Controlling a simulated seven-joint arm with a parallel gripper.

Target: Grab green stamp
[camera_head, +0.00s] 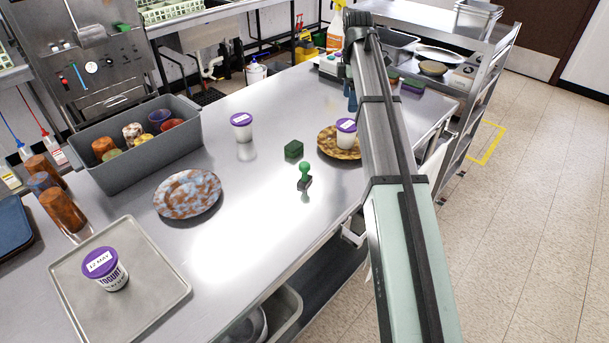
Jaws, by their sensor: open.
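The green stamp (304,171) stands upright on the steel table (250,205), near the middle of the picture. It has a round green knob handle and a small dark base. A small dark green block (293,150) lies just behind it, a little to the left and apart from it. My arm crosses the right side of the picture, to the right of the stamp. I cannot make out my gripper; nothing touches the stamp.
A speckled plate (188,195) lies left of the stamp. A brown plate (335,150) behind it holds a yogurt cup (346,133). Another cup (241,126) stands further back. A grey bin (135,160) of cups and a tray (155,300) are at left. Table around the stamp is clear.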

